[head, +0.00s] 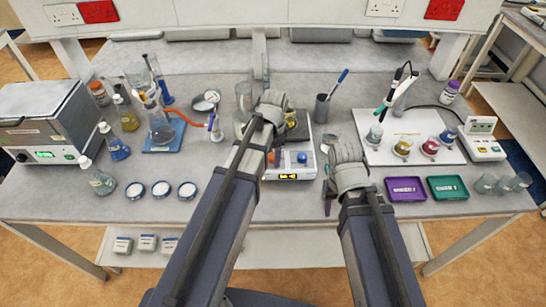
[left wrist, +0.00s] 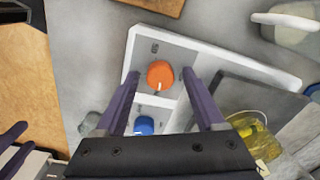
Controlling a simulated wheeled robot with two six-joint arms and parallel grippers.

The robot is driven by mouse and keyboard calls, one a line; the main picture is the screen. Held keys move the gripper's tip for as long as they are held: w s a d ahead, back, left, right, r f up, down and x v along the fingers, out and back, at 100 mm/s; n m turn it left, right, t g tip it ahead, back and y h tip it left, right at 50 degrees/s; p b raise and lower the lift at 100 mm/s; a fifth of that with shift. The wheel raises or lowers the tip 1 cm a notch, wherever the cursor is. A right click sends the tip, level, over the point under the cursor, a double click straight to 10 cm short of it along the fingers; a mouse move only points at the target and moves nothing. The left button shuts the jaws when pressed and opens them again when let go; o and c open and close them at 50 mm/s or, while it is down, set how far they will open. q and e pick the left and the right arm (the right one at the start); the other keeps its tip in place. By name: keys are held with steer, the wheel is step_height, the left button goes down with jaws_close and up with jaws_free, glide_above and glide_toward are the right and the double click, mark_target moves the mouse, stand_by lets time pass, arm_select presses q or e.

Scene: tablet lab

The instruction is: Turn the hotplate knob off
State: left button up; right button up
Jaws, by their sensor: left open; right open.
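The white hotplate (head: 308,172) stands at the table's middle, with a small lit orange display on its front. In the left wrist view its panel (left wrist: 178,52) carries an orange knob (left wrist: 160,75) and a blue knob (left wrist: 144,126). The orange knob's white mark points toward the bottom of that picture. The blue knob (head: 302,157) also shows in the head view. My left gripper (left wrist: 161,76) is open, with its fingertips on either side of the orange knob; contact cannot be told. My right gripper (head: 328,189) is open and empty, right of the hotplate.
A beaker with yellow liquid (left wrist: 252,128) is beside the panel in the left wrist view. Purple (head: 406,189) and green trays (head: 447,188) lie right of my right gripper. Several round dishes (head: 161,189) lie at left. The table front between dishes and hotplate is clear.

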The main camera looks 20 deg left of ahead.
arm_select(q)
jaws_close()
stand_by(0.5)
